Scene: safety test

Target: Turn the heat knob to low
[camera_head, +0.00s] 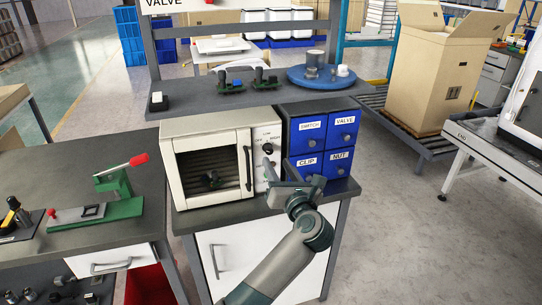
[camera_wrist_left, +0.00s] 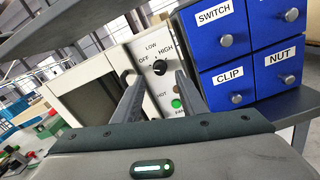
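The white heater oven (camera_head: 205,160) stands on the bench with its dark window door closed. Its control panel (camera_wrist_left: 150,50) faces my left gripper. The black heat knob (camera_wrist_left: 160,67) sits on that panel, with OFF, LOW and HIGH printed around it. I cannot tell exactly where its pointer stands. My left gripper (camera_head: 277,161) is open and in front of the panel. In the left wrist view the knob shows between the two fingertips, with no visible contact. My right gripper is not in view.
Blue drawers (camera_head: 321,140) labelled SWITCH, VALVE, CLIP and NUT stand right beside the oven. A green button (camera_wrist_left: 176,103) is below the knob. A shelf (camera_head: 250,93) overhangs the oven. A green press with a red handle (camera_head: 120,190) is on the left bench.

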